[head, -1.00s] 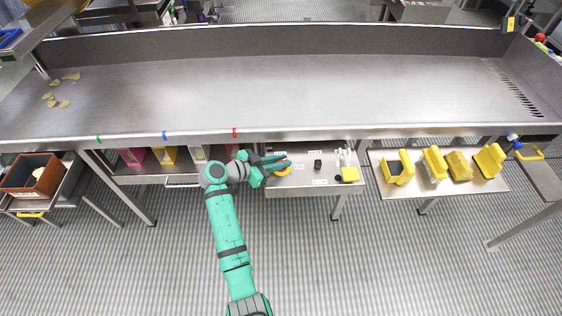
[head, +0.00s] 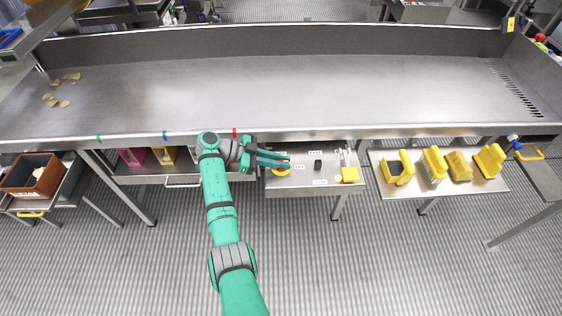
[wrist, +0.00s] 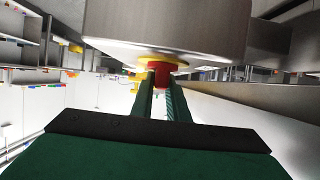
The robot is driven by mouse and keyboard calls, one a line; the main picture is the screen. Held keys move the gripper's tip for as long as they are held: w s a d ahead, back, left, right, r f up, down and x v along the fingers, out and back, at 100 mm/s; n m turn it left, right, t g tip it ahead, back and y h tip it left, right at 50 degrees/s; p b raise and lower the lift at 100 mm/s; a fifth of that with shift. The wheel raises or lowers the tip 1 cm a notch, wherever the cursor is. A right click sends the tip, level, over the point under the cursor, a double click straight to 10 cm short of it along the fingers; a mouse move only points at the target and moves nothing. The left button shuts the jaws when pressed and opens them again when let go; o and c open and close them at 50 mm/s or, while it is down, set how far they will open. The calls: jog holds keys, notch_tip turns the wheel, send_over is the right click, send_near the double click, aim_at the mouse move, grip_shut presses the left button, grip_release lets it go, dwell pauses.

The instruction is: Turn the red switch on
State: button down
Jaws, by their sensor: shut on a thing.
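The red switch (head: 286,170) is a round red knob on a yellow base (head: 280,173), on the left part of the grey panel below the table. In the wrist view the red knob (wrist: 160,72) sits between my two fingertips, with its yellow ring beyond it. My gripper (head: 288,163) reaches in from the left and is shut on the knob. The fingers partly cover the switch in the head view. I cannot tell the knob's exact angle.
The panel (head: 300,183) also holds a small black switch (head: 318,165), a yellow block (head: 350,174) and a small pale round spot (head: 338,178). The long steel table (head: 270,95) is above.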

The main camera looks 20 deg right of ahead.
jog(key=shift+f, duration=0.2)
jog(key=c, duration=1.7)
grip_release()
jog(key=shift+r, duration=0.1)
jog(key=shift+w+a+r, duration=0.1)
jog(key=shift+a, duration=0.2)
jog(key=v, duration=1)
jog(key=shift+a+r, duration=0.1)
